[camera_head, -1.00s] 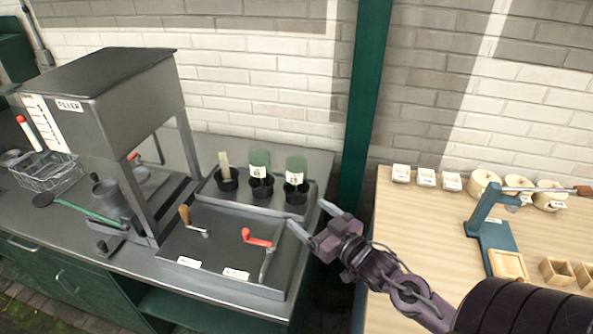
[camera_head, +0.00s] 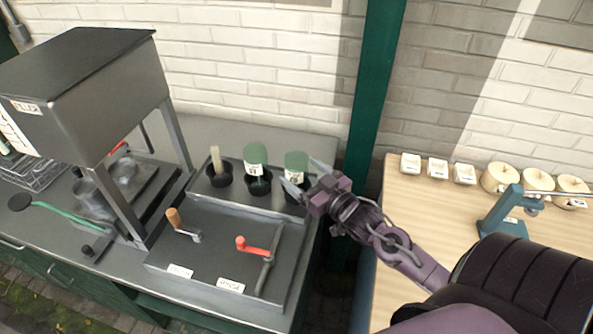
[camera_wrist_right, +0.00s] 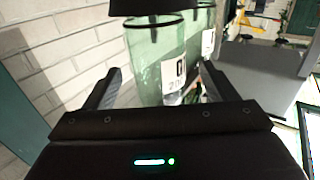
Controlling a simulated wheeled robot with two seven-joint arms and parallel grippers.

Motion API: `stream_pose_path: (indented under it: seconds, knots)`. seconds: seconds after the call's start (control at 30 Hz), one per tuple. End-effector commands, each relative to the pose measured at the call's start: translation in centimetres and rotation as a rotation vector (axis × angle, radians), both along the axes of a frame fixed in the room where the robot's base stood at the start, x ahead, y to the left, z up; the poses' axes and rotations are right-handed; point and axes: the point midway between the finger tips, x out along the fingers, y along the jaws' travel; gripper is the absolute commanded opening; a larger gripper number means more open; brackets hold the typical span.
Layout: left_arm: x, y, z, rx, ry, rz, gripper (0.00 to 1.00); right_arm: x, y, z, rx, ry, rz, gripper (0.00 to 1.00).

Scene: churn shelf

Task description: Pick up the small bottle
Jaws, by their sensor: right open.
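Two green bottles with white labels stand neck-down in black cups on the grey bench: a middle bottle (camera_head: 255,157) and a right-hand bottle (camera_head: 296,163). They look alike in size, so I cannot tell which one is called small. My right gripper (camera_head: 303,175) is open at the right-hand bottle. In the right wrist view, that clear green bottle (camera_wrist_right: 155,62) stands between and beyond the two spread fingers, and the other bottle (camera_wrist_right: 204,40) is behind it to the right. I cannot tell whether a finger touches it. My left gripper is not in view.
A third black cup (camera_head: 218,178) holds a pale stick. In front are a red-handled crank (camera_head: 255,246) and a wooden-handled crank (camera_head: 180,224). The filler box (camera_head: 90,85) stands at left. A green post (camera_head: 377,90) rises close behind my right gripper; a wooden table (camera_head: 415,215) is at right.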

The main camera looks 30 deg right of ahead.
Motion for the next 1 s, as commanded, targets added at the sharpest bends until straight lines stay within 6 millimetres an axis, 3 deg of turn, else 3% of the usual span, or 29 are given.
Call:
stream_pose_path:
  seconds: [0.1,0.3,0.6,1.0]
  knots:
    - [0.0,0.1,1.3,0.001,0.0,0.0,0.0,1.8,0.2,0.6,-0.001,-0.003,0.0,0.79]
    - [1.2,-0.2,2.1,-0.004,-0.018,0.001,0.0,3.9,0.5,0.2,0.0,-0.001,0.0,0.79]
    - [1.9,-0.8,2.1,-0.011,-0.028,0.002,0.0,4.3,0.6,0.1,-0.001,0.0,0.0,0.79]
    - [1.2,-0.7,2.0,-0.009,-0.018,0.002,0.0,4.2,0.6,0.1,-0.001,-0.001,0.0,0.28]
